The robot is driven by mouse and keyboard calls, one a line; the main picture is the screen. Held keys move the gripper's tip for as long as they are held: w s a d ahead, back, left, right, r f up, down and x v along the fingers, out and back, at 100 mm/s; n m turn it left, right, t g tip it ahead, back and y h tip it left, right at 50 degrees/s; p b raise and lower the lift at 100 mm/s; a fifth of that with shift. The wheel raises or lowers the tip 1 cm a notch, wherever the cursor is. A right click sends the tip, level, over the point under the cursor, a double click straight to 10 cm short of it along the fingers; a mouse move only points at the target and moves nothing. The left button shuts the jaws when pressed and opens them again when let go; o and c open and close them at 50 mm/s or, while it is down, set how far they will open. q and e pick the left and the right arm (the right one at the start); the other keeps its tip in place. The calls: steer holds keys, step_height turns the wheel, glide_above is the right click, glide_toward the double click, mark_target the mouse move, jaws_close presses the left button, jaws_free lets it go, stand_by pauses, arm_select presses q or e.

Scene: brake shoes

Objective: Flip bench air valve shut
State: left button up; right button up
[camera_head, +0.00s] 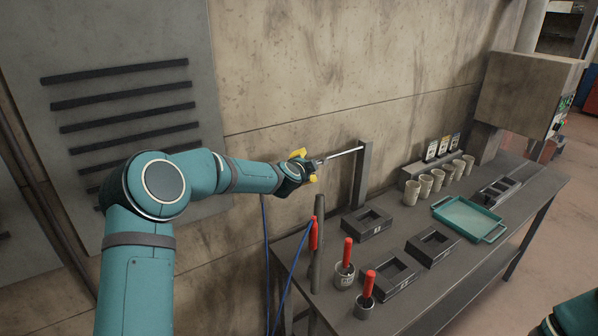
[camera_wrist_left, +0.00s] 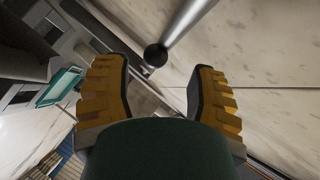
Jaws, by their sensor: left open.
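The air valve's lever is a thin metal rod (camera_head: 342,154) that sticks out to the left, nearly level, from a grey upright post (camera_head: 362,175) at the bench's back edge. In the left wrist view the rod (camera_wrist_left: 188,22) ends in a dark ball knob (camera_wrist_left: 155,55). My left gripper (camera_head: 312,165), with yellow fingers, is at the lever's free end. It is open, and the knob appears in the gap between the fingertips (camera_wrist_left: 158,68). I cannot tell whether a finger touches it. My right gripper is out of view.
Below on the bench (camera_head: 480,243) stand red-handled tools in cups (camera_head: 345,278), dark trays (camera_head: 367,223), beige cups (camera_head: 425,186) and a teal tray (camera_head: 468,217). A blue hose (camera_head: 291,280) hangs at the left end. The wall (camera_head: 300,95) is close behind the lever.

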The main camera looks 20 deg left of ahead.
arm_select(q)
steer(key=v, duration=0.8)
steer(key=shift+s, duration=0.35)
steer(key=shift+d, duration=0.15)
